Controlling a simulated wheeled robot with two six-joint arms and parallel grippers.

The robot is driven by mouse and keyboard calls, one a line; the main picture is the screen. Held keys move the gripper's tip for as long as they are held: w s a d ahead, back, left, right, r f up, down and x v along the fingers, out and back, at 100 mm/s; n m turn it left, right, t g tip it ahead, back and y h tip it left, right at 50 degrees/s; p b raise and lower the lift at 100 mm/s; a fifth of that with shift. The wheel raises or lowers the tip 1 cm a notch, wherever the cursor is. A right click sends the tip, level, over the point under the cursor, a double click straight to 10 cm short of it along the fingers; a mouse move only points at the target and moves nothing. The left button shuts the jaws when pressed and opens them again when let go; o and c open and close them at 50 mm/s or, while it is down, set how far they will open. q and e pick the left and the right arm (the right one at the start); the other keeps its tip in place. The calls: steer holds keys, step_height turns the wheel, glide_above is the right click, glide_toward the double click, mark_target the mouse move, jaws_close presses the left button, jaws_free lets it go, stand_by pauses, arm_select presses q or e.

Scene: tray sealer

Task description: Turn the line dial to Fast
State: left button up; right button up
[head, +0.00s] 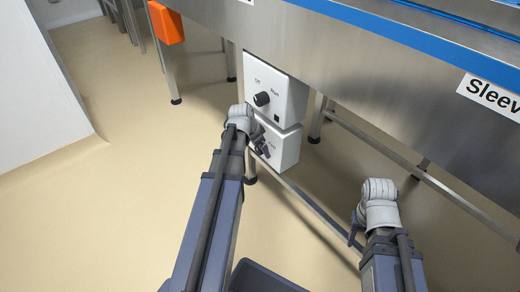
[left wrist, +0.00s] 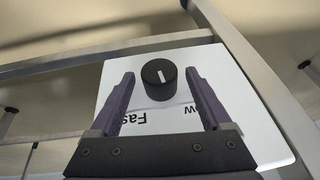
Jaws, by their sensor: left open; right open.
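The line dial (left wrist: 159,79) is a round black knob with a short white mark, on a white panel in the left wrist view. The mark runs nearly up and down, slightly tilted. Below the dial are the partly hidden labels "Fas" and "ow". My left gripper (left wrist: 159,75) is open, with one finger on each side of the dial and gaps showing. In the head view my left gripper (head: 262,142) is at the lower white box (head: 285,150), and its dial is hidden there. My right gripper (head: 355,230) is low at the right, away from the boxes, its fingers partly hidden.
An upper white box (head: 285,97) with its own black knob (head: 262,99) and Off and Start labels sits just above the lower one. The steel machine body (head: 380,75) overhangs them. Steel legs and a low rail (head: 310,205) stand close by. Floor at left is clear.

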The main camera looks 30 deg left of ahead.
arm_select(q)
jaws_close()
stand_by(0.5)
steer(key=shift+s+d+f+y, duration=0.1)
steer(key=shift+y, duration=0.3)
steer(key=shift+s+d+f+t+y+b, duration=0.1)
steer(key=shift+d+t+y+b, duration=0.05)
steer(key=shift+t+y+b, duration=0.35)
steer(key=shift+d+f+m+t+y+b, duration=0.2)
steer(key=shift+m+t+y+b, duration=0.2)
steer(key=shift+y+b, duration=0.7)
steer(key=t+y+b, duration=0.1)
steer(key=y+b, duration=0.1)
steer(key=b, duration=0.1)
steer(key=shift+f+m, duration=0.1)
steer(key=shift+m, duration=0.3)
steer(key=shift+t+y+b, duration=0.5)
steer(key=shift+y+b, duration=0.4)
steer(key=shift+b, duration=0.15)
steer(key=shift+r, duration=0.2)
